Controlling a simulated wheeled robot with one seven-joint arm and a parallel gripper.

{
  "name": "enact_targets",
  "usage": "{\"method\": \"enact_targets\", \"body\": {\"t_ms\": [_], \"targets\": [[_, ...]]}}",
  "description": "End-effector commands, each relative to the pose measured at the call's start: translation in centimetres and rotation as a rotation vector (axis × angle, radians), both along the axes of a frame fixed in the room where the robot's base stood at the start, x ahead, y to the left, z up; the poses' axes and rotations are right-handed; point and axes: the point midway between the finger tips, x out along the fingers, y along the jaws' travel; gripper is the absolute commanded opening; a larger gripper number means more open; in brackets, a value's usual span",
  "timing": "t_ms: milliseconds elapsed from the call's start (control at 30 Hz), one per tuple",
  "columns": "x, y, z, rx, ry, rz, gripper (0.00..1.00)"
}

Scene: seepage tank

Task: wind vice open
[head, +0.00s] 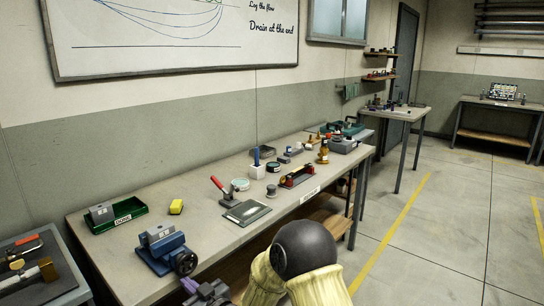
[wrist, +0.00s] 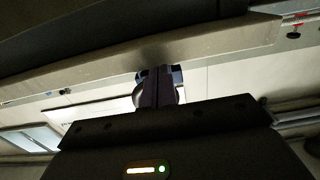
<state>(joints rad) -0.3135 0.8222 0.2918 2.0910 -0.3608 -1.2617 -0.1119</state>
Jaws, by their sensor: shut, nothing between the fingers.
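The blue vice (head: 160,243) stands at the near front edge of the bench, with a grey block at its top. Its dark round handwheel (head: 186,263) faces the front edge. My gripper (head: 190,285) is just below and in front of the handwheel, at the bottom of the head view; a small gap seems to lie between them. In the wrist view its purple fingers (wrist: 155,88) are together, with nothing seen between them. A pale and dark rounded shape shows behind the fingers there, too hidden to name. How far the vice jaws are apart is unclear.
A green tray (head: 128,221) marked DONE holds a grey block behind the vice. A side table (head: 75,288) with tools is at left. The floor at right is clear.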

Motion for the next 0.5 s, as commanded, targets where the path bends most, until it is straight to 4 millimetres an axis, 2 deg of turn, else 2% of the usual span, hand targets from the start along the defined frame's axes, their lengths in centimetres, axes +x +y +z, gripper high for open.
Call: {"method": "enact_targets", "body": {"t_ms": [500], "targets": [[0.62,-0.71,0.28,0.002,-0.005,-0.011,0.00]]}}
